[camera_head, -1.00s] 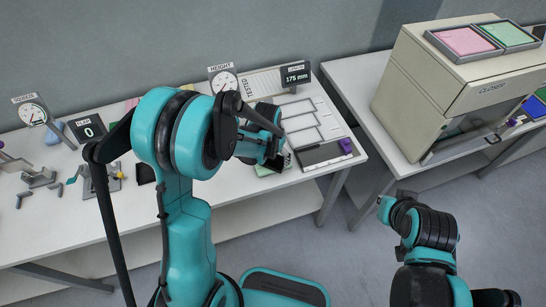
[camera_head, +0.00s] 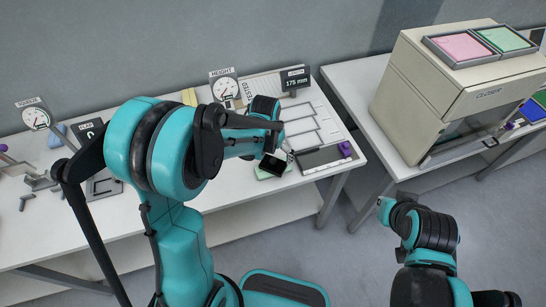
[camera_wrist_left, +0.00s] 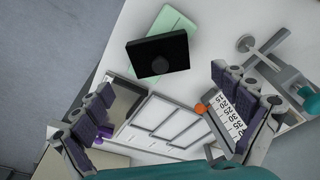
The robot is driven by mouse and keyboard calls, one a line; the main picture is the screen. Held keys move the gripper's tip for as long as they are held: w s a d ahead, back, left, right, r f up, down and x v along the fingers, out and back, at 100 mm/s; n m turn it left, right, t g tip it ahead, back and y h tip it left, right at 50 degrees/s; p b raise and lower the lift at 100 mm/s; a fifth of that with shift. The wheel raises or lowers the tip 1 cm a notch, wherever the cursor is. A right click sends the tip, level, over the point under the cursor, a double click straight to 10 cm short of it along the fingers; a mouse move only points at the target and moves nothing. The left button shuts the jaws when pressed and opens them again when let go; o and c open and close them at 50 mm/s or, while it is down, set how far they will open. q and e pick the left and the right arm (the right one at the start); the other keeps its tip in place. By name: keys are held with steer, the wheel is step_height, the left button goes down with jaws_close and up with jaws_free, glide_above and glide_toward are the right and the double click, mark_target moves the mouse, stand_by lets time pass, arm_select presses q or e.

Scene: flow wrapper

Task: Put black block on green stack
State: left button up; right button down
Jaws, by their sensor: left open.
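The black block (camera_head: 274,166) lies over the pale green stack (camera_head: 262,173) near the front edge of the left table. In the left wrist view the black block (camera_wrist_left: 145,50) covers part of the green slab (camera_wrist_left: 172,22) and sits turned against it, with a dark round mark on its face. I cannot tell whether it rests flat. My left gripper (camera_head: 283,150) is just above and behind the block. In the left wrist view the left gripper (camera_wrist_left: 165,85) has its fingers wide apart with nothing between them, the block beyond them.
A dark tray (camera_head: 318,161) with a purple block (camera_head: 345,149) is right of the stack. Outlined slots (camera_head: 302,126), a height dial (camera_head: 223,86) and a length display (camera_head: 295,78) stand behind. A beige cabinet (camera_head: 425,85) is on the right table.

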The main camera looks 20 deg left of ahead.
mark_target(271, 168)
arm_select(q)
steer(key=s+a+r+t+p, duration=0.1)
steer(key=s+r, duration=0.2)
steer(key=r, duration=0.4)
steer(key=s+r+t+p, duration=0.1)
steer(key=s+r, duration=0.3)
steer(key=r, duration=0.2)
steer(key=s+a+r+n+t, duration=0.1)
steer(key=s+r+n+t, duration=0.1)
steer(key=s, duration=0.7)
steer(key=shift+a+r+t, duration=0.3)
steer(key=shift+r+t, duration=0.15)
steer(key=shift+t, duration=0.25)
steer(key=shift+s+f+b, duration=0.1)
steer(key=shift+b, duration=0.25)
